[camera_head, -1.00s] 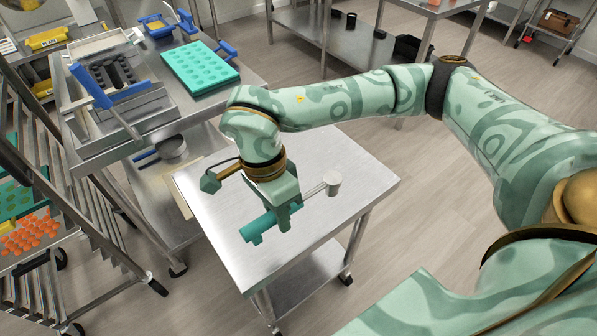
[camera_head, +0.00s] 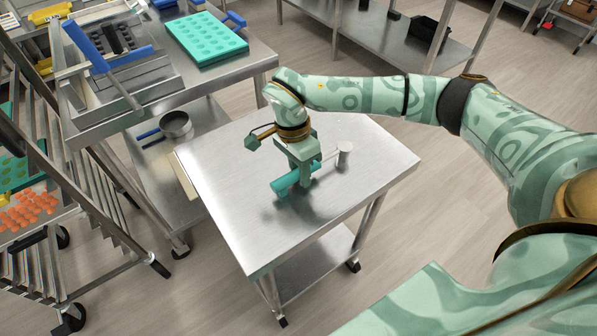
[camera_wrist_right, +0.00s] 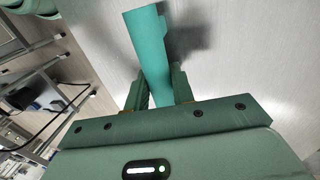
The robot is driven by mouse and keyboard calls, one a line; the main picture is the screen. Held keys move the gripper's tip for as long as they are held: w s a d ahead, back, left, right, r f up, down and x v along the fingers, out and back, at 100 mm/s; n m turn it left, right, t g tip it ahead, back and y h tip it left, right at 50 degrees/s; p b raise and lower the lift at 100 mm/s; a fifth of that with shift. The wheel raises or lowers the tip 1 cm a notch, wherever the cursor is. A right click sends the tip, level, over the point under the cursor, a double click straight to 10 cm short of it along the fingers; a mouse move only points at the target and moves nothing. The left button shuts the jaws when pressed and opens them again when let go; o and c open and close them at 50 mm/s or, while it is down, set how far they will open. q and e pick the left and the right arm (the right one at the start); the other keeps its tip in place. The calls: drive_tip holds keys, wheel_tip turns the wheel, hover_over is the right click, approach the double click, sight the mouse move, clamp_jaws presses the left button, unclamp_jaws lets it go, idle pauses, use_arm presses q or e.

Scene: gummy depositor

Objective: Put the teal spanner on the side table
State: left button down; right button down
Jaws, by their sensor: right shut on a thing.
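The teal spanner (camera_head: 286,185) is in my right gripper (camera_head: 304,178), over the middle of the steel side table (camera_head: 240,235). The gripper points down and is shut around the spanner's shaft. In the right wrist view the spanner (camera_wrist_right: 148,50) passes between the two fingers (camera_wrist_right: 160,88), one end reaching out over the bare steel top. A dark shadow lies beside it on the top; I cannot tell whether its lower side touches the table. The gripper and wrist hide the spanner's far part. My left gripper is not in view.
A small metal cup-shaped thing with a thin handle (camera_head: 344,154) is on the side table, right of the gripper. The table's front is clear. Behind left, a bench carries a teal mould tray (camera_head: 205,45). A slatted rack (camera_head: 85,190) stands at the left.

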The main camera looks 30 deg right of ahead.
drive_tip(key=shift+r, duration=0.1)
drive_tip(key=c, duration=1.2)
unclamp_jaws()
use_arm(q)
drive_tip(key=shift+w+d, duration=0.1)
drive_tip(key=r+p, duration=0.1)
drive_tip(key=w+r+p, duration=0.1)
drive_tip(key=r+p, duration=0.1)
use_arm(e)
drive_tip(key=v, duration=1.2)
drive_tip(key=shift+s, duration=0.1)
